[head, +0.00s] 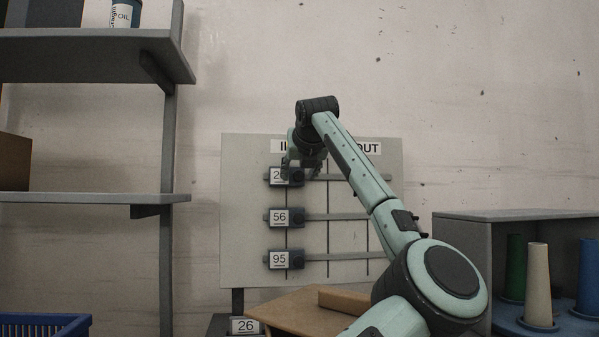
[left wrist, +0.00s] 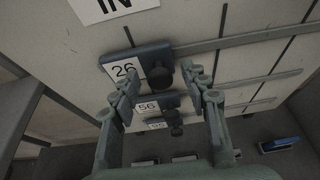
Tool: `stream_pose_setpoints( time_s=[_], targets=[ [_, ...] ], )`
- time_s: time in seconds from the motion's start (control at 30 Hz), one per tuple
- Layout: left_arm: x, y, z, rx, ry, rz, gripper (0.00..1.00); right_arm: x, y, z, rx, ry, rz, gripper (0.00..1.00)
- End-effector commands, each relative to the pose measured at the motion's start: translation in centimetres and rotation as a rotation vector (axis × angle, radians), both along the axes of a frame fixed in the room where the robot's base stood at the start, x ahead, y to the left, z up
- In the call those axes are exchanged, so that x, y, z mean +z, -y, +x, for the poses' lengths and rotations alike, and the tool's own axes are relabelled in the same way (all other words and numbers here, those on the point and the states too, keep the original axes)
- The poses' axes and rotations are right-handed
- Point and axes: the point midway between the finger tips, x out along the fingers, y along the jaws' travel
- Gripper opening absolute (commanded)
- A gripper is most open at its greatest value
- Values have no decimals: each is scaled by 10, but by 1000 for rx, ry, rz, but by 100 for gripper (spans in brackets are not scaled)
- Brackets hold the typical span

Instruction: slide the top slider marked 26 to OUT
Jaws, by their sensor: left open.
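The top slider marked 26 (head: 272,177) is a dark block with a white label at the left end of its rail, below the IN label (head: 279,146). The OUT label (head: 369,148) is at the right, partly behind my arm. My left gripper (head: 302,172) is at the right part of this slider and hides some of it. In the left wrist view, the slider (left wrist: 143,58) has a dark round knob (left wrist: 160,75). The fingers of my left gripper (left wrist: 164,84) are open, one on either side of the knob; I cannot tell whether they touch it. My right gripper is not in view.
Sliders 56 (head: 278,217) and 95 (head: 278,260) sit below, also at the left on the grey panel (head: 240,200). A shelf (head: 90,198) stands left. A grey cabinet (head: 470,215) with coloured cones is at right. A brown box (head: 300,312) is below the panel.

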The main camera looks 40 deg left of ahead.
Motion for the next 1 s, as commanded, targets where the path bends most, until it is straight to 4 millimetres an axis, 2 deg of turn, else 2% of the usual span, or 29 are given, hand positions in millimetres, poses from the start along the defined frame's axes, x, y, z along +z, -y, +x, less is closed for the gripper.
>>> stream_pose_setpoints(
  time_s=[0.1, 0.47, 1.0],
  targets=[
    [0, 0, 0, 0, 0, 0, 45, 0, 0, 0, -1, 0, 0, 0],
    [0, 0, 0, 0, 0, 0, 0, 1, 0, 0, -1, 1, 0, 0],
    [1, -5, 0, 1, 0, 1, 0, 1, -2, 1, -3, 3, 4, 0]
  ],
)
